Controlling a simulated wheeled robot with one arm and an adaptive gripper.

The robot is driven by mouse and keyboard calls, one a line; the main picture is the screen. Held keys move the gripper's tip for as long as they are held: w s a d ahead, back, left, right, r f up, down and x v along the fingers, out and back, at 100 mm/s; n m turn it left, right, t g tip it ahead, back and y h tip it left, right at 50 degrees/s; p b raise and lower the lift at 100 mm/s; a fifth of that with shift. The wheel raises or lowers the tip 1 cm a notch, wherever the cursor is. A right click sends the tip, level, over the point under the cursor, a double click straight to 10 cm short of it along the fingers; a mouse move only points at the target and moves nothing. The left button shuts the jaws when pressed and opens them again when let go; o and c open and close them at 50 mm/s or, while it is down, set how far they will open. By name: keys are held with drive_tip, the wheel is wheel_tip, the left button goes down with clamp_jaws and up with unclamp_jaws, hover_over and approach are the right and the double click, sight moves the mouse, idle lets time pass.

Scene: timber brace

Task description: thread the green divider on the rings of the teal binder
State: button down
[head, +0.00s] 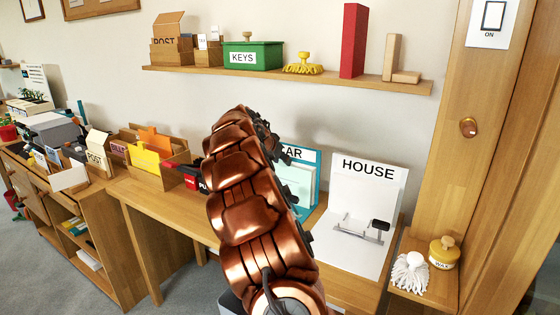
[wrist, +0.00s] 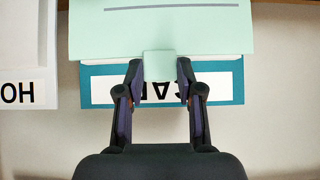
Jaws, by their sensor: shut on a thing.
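The pale green divider (wrist: 160,32) fills the top middle of the wrist view, with a dark line across it. My gripper (wrist: 160,70) is shut on the divider's tab, one dark finger at each side. The teal binder (wrist: 238,90) lies behind the divider, its CAR label upside down and partly covered by the tab and fingers. In the head view the teal binder (head: 319,171) stands behind my copper arm, which hides its left part. Its rings cannot be made out, so I cannot tell whether the divider touches them. My gripper is hidden in the head view.
The white HOUSE binder (head: 370,178) lies open right of the teal one, with a metal mechanism (head: 355,232) on it. A wax tin (head: 444,254) and a white mop head (head: 409,273) sit farther right. The shelf (head: 300,78) above holds a green KEYS box (head: 262,58).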

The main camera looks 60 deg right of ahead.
drive_tip(key=shift+d, duration=0.6)
drive_tip(key=shift+y+p, duration=0.5)
drive_tip(key=shift+p, duration=0.3)
idle(0.8)
drive_tip(key=shift+d+f+b, duration=0.1)
drive_tip(key=shift+b, duration=0.5)
idle(0.9)
drive_tip(key=c, duration=0.7)
unclamp_jaws()
drive_tip(key=shift+o, duration=0.2)
drive_tip(key=o, duration=0.5)
drive_tip(key=shift+r, duration=0.25)
